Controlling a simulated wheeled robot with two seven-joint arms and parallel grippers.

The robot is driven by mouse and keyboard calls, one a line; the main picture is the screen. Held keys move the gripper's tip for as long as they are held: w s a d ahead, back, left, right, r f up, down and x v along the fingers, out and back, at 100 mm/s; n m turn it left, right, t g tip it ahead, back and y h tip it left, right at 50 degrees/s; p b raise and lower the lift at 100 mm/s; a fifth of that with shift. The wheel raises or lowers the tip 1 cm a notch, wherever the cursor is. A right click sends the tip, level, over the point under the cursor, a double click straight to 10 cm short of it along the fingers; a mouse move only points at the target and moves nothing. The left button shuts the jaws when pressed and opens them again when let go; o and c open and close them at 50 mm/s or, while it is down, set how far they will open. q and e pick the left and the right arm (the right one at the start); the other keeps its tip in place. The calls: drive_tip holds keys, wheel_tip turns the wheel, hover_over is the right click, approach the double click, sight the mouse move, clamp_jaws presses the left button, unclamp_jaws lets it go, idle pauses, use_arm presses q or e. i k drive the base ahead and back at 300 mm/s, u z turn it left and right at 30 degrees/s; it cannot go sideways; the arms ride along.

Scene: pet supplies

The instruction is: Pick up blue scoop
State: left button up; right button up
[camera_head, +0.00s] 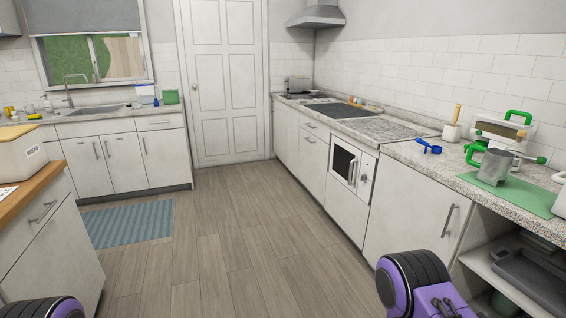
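The blue scoop (430,146) lies on the speckled countertop (405,152) at the right, near its front edge. It is small in view, and nothing covers it. Purple and black links of my arms show at the bottom left and bottom right, both apart from the scoop. Neither of my grippers shows in the head view.
Right of the scoop stand a white crock (451,133) with a wooden handle, a metal container (495,167) and a green mat (525,195). An oven (350,167) is below the counter. A wooden-topped cabinet (30,200) stands left. The middle floor (215,240) is clear.

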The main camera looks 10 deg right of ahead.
sight(435, 150)
drive_tip(key=z, duration=0.75)
drive_tip(key=i, duration=2)
drive_tip(key=z, duration=0.9)
